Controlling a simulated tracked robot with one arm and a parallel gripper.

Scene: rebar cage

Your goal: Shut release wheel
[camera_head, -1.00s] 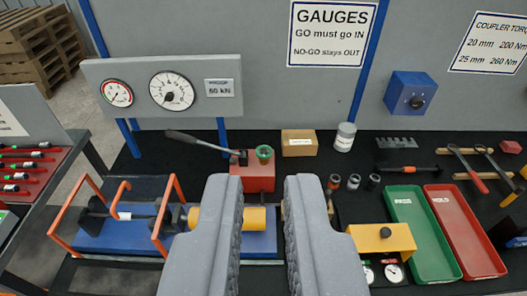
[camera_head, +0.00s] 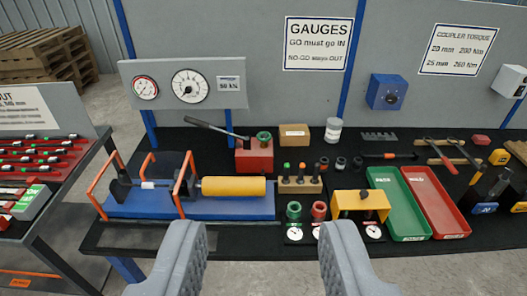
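A small green wheel (camera_head: 264,137) sits on top of the red pump block (camera_head: 254,158), at the middle back of the black-topped bench; it looks like the release wheel. Whether it is turned open or shut cannot be told. The pump's dark lever (camera_head: 214,129) slopes up to the left from the block. My gripper (camera_head: 264,240) is open and empty, its two grey fingers wide apart at the bottom of the view. It is in front of the bench's front edge in the picture, well short of the wheel and touching nothing visible.
A yellow cylinder (camera_head: 234,187) on a blue base with orange guards (camera_head: 106,184) lies left of and before the pump. A wooden block with plugs (camera_head: 300,185) stands to the right. Two dials (camera_head: 187,86) hang behind. Green (camera_head: 397,205) and red trays lie right.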

